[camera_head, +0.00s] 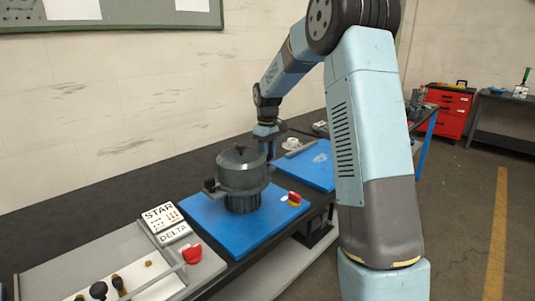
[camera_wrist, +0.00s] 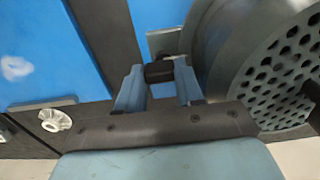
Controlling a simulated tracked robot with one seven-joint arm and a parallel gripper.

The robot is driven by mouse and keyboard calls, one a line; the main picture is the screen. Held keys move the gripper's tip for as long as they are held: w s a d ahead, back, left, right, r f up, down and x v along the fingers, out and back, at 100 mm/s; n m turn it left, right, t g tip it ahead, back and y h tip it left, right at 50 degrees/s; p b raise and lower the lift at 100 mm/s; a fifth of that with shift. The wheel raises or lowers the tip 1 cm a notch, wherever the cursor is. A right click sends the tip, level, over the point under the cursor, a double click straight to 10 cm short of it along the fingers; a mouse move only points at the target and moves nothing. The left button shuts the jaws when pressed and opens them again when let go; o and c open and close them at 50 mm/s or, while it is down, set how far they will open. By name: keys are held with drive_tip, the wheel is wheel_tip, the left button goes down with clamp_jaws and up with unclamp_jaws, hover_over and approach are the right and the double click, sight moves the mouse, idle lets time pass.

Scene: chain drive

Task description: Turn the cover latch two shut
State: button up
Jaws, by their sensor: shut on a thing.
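A dark grey-green round housing with a lid (camera_head: 242,168) stands upright on a blue mat (camera_head: 262,226). In the wrist view its side and a perforated round face (camera_wrist: 285,65) fill the right. My gripper (camera_head: 268,132) is behind the housing in the head view, low beside its rim. In the wrist view my gripper (camera_wrist: 159,84) is shut on a small dark block, the cover latch (camera_wrist: 159,71), next to the housing wall. A pale metal plate (camera_wrist: 163,41) shows just beyond it. The latch's mounting and its angle to the cover are partly hidden by the fingers.
A dark block (camera_head: 210,187) juts from the housing's left side. STAR and DELTA signs (camera_head: 163,217) and a red-handled lever (camera_head: 192,254) are front left. A second blue mat (camera_head: 312,168) lies behind. A pale round part (camera_wrist: 55,120) shows lower left.

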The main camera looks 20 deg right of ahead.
drive_tip(key=shift+r, duration=0.1)
drive_tip(key=o, duration=1)
drive_tip(key=shift+o, duration=0.2)
wheel_tip(320, 180, up, 7)
drive_tip(key=shift+w+f, duration=0.1)
drive_tip(key=shift+f, duration=0.1)
drive_tip(key=shift+r, duration=0.6)
